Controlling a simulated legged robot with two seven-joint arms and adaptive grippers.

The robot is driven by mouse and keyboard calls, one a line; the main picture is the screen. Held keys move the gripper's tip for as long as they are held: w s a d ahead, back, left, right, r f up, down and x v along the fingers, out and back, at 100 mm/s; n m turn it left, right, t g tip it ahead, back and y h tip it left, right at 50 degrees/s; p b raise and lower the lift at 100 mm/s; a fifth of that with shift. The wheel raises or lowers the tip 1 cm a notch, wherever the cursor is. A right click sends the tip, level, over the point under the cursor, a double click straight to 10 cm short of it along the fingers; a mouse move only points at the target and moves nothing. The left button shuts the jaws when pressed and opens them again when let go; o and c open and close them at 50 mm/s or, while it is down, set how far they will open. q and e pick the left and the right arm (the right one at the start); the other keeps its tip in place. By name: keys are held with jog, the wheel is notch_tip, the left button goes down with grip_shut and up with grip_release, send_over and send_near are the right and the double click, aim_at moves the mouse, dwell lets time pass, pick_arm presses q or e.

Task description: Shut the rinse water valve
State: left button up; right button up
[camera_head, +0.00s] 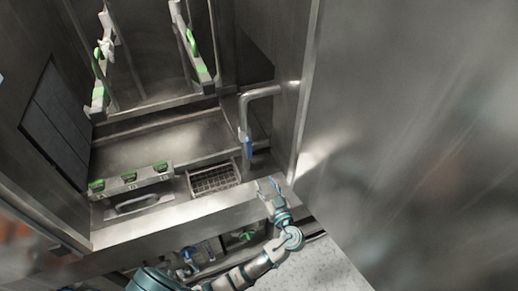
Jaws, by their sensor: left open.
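A bent steel pipe (262,90) stands inside the washer cabinet at its right side, with a blue handle or nozzle (248,148) at its lower end. A small blue valve-like part (188,254) shows below the cabinet's front ledge, and a green one (246,236) is to its right. I cannot tell which is the rinse water valve. My left gripper (268,185) is open and empty at the front ledge, just below the blue handle and apart from it. It is above and right of the green part. My right gripper is out of view.
A wire basket or grate (214,178) lies left of my gripper. Several green spray parts (130,177) line a rail, and upright spray arms (192,45) stand behind. A steel door or panel (410,130) fills the right side. Pale floor (315,265) shows below.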

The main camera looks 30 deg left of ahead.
aim_at(250, 154)
pick_arm(q)
jog(key=p+x, duration=0.4)
jog(key=x, duration=1.1)
jog(key=shift+w+a, duration=0.15)
jog(key=shift+w+a+f, duration=0.1)
jog(key=shift+w+a, duration=0.15)
jog(key=shift+a, duration=0.1)
jog(key=shift+c, duration=0.3)
grip_shut()
